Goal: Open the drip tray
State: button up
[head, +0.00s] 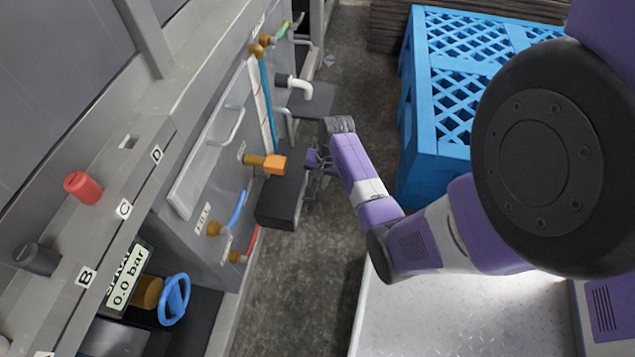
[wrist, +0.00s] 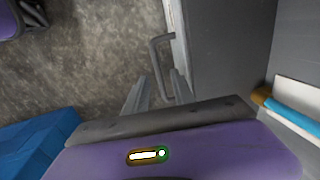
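The dark grey drip tray (head: 277,212) juts out from the machine's front below an orange-tipped valve. In the wrist view, its dark surface (wrist: 232,55) lies right of a thin grey bracket handle (wrist: 156,62). My gripper (head: 317,168) is at the tray's outer side, small and partly hidden by my wrist in the head view. In the wrist view, my gripper (wrist: 160,88) has its two fingers apart, one on each side of the handle's near part. Whether either finger touches the handle cannot be told.
The orange-tipped valve (head: 273,164) stands just above the tray. A white spout (head: 301,88) and another dark ledge (head: 313,99) are farther along the machine. Bare floor (head: 300,275) lies between.

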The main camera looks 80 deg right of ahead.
grip_shut()
dwell(1.4)
